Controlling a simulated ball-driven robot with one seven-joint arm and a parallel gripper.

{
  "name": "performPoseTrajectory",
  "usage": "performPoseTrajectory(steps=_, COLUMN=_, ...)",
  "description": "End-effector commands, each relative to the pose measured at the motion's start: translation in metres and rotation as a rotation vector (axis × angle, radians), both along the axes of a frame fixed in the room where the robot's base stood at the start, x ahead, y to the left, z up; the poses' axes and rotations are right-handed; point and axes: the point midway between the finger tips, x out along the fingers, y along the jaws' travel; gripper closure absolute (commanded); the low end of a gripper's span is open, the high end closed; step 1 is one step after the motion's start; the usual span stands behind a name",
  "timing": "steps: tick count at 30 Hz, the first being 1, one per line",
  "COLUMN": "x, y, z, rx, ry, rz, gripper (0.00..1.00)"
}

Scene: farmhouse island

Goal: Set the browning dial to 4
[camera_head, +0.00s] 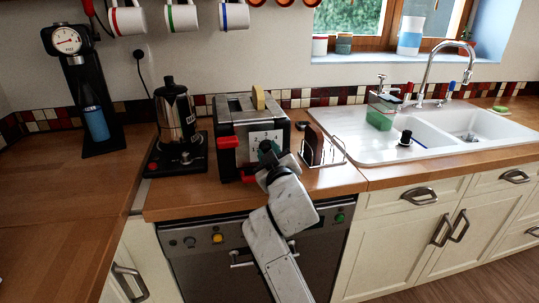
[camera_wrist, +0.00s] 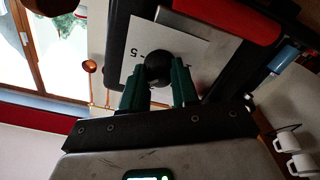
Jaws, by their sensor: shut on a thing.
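The toaster (camera_head: 226,110) stands on the wooden counter, with a slice of bread (camera_head: 258,98) showing in its top slot and a red lever (camera_head: 228,141) at the left of its front. A white dial card with numbers (camera_head: 262,136) is on its front; in the wrist view the card (camera_wrist: 136,52) shows a 5, and other marks are partly covered. My gripper (camera_head: 266,152) is at the toaster's front, over the dial. In the wrist view the green fingers of my gripper (camera_wrist: 159,84) are shut on the round black browning dial (camera_wrist: 158,65). The dial's pointer is not readable.
A moka pot (camera_head: 176,112) on a small black hob stands close left of the toaster. A wire rack (camera_head: 325,150) with brown slices stands close right. The sink (camera_head: 430,132) is further right. Mugs (camera_head: 184,18) hang above.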

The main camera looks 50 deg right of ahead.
Motion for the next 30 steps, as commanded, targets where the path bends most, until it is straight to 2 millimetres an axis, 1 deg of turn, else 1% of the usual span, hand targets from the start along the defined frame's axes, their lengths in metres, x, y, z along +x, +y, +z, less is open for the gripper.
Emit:
performPoseTrajectory(steps=1, x=0.000, y=-0.001, z=-0.004, rx=0.005, ry=0.009, rz=-0.002, gripper=1.00)
performPoseTrajectory(steps=6, x=0.000, y=-0.001, z=-0.005, rx=0.004, ry=0.010, rz=-0.002, gripper=1.00)
performPoseTrajectory(steps=7, x=0.000, y=-0.001, z=-0.005, rx=0.004, ry=0.010, rz=-0.002, gripper=0.68)
performPoseTrajectory(steps=14, x=0.000, y=0.000, z=-0.002, rx=0.001, ry=0.006, rz=-0.001, gripper=0.46)
performPoseTrajectory(steps=23, x=-0.002, y=0.001, z=-0.002, rx=0.000, ry=0.003, rz=0.000, gripper=0.45)
performPoseTrajectory(steps=26, x=-0.010, y=0.007, z=-0.002, rx=-0.001, ry=0.002, rz=0.000, gripper=0.45)
performPoseTrajectory(steps=30, x=-0.030, y=0.020, z=-0.003, rx=-0.001, ry=0.004, rz=0.002, gripper=0.45)
